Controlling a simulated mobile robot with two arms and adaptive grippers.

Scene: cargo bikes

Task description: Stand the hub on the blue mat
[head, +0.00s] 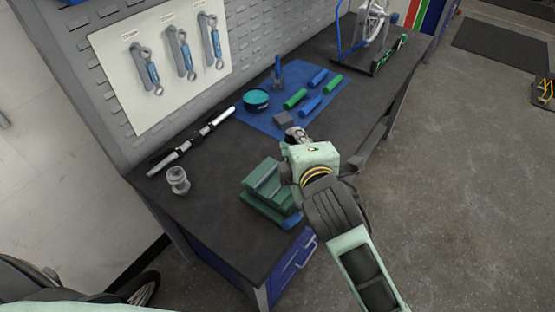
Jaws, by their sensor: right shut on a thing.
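The blue mat (262,124) lies on the dark workbench, with several things on it. My right gripper (296,136) is at the mat's near edge, shut on a silvery metal part that looks like the hub (295,132). The gripper body hides most of this part, and I cannot tell whether it touches the mat. My left gripper is not in view.
On the mat are a teal-topped round tin (256,99), blue and green grips (295,98) and a grey block (283,119). A green vise (263,188) stands close to my right gripper. A spool-shaped metal piece (178,180) stands at the left.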

